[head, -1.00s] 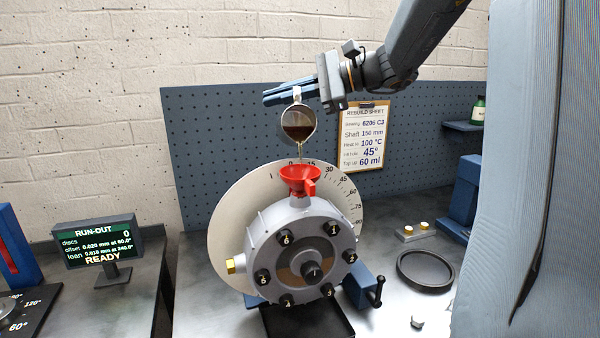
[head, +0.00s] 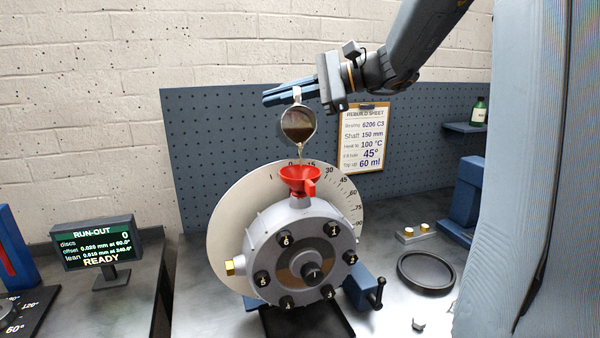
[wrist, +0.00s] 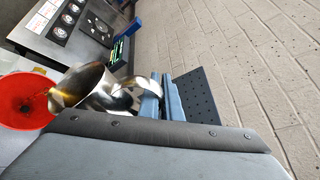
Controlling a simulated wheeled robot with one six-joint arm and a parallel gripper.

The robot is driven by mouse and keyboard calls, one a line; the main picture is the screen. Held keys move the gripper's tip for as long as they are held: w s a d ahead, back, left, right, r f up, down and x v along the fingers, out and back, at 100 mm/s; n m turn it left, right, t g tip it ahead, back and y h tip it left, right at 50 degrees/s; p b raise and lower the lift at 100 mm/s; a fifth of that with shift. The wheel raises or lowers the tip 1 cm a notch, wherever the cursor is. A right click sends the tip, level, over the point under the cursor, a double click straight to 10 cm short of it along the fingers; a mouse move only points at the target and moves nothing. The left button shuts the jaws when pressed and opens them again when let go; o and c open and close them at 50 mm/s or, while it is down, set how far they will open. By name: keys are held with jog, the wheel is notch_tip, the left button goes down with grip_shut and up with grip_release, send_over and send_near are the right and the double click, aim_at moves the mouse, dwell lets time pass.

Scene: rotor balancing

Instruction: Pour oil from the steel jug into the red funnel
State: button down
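The steel jug (head: 284,124) hangs tilted above the housing, its mouth toward the head camera, with brown oil inside. A thin stream of oil (head: 299,152) runs from its lip down into the red funnel (head: 301,178), which sits on top of the grey round housing (head: 262,220). My gripper (head: 290,93) is shut on the jug's handle from the upper right. In the wrist view the jug (wrist: 97,90) is tilted toward the funnel (wrist: 22,101), its lip close to the funnel's rim. The oil level inside the funnel is hard to tell.
A white dial disc (head: 222,225) stands behind the housing, and a black tray (head: 318,322) lies below it. A run-out display (head: 97,245) stands at left. A rebuild sheet (head: 364,137) hangs on the blue pegboard (head: 230,130).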

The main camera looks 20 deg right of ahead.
jog(key=shift+s+b, duration=0.25)
jog(key=shift+b, duration=0.35)
dwell(1.1)
jog(key=shift+w+r+p, duration=0.3)
jog(key=shift+p, duration=0.95)
jog(key=m+p, duration=0.1)
jog(key=p, duration=0.2)
jog(key=shift+w+d+g, duration=0.1)
jog(key=shift+w+g, duration=0.2)
jog(key=shift+w, duration=0.05)
jog(key=p, duration=0.1)
jog(key=m+p, duration=0.1)
jog(key=p, duration=0.1)
jog(key=shift+w+f+g, duration=0.15)
jog(key=shift+w+g, duration=0.15)
jog(key=shift+w, duration=0.05)
jog(key=shift+w+f, duration=0.1)
jog(key=shift+f, duration=0.2)
jog(key=shift+d+g+p, duration=0.1)
jog(key=shift+g+p, duration=0.2)
jog(key=shift+p, duration=0.3)
jog(key=shift+w+m+g, duration=0.3)
jog(key=shift+m, duration=0.5)
